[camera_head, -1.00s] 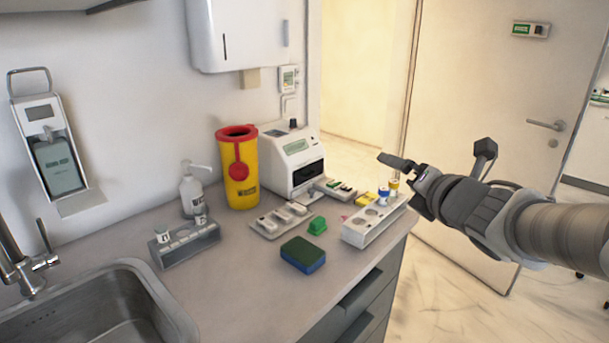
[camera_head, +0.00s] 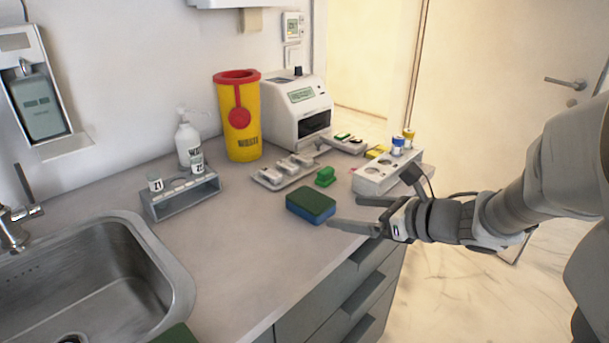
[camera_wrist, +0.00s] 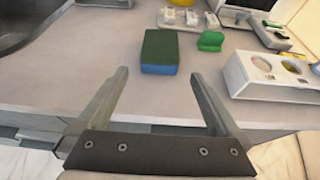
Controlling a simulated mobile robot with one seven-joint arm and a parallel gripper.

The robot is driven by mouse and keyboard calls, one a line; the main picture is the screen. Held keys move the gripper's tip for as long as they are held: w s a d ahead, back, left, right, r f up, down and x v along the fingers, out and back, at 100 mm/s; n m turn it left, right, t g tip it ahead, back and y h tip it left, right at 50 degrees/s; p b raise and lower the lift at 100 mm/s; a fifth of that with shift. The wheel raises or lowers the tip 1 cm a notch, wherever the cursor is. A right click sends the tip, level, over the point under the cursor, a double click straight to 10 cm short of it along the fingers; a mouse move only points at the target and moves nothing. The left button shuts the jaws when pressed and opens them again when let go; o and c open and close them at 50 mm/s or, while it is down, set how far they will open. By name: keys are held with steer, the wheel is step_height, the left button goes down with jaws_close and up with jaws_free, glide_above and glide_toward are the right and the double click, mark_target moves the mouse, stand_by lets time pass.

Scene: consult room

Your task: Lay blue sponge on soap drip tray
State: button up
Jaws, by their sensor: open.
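The blue sponge (camera_head: 311,207) has a dark green top and lies flat on the counter near its front edge. In the wrist view the sponge (camera_wrist: 159,52) sits ahead of my fingertips, in line with the gap between them. My gripper (camera_head: 345,213) is open and empty, just right of the sponge in the head view; its fingers also show in the wrist view (camera_wrist: 160,74). The soap drip tray (camera_head: 64,148) is the empty ledge under the wall-mounted soap dispenser (camera_head: 40,103), at the far left above the counter.
A green block (camera_head: 325,177), a tray of white pieces (camera_head: 270,183) and a white rack (camera_head: 375,181) stand near the sponge. A grey rack (camera_head: 180,200), pump bottle (camera_head: 188,145) and yellow bin (camera_head: 241,125) stand farther left. The sink (camera_head: 180,290) is front left.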

mark_target(321, 204)
steer(key=x, duration=0.4)
steer(key=shift+w+a+f+b, duration=0.15)
steer(key=shift+w+a+b, duration=0.05)
steer(key=shift+b, duration=0.1)
steer(key=shift+r+b+x, duration=0.2)
steer(key=shift+b+x, duration=0.05)
steer(key=shift+x, duration=1.1)
steer(key=shift+r+b+x, duration=0.2)
steer(key=shift+x, duration=1.1)
steer(key=shift+a, duration=0.1)
steer(key=c, duration=1.3)
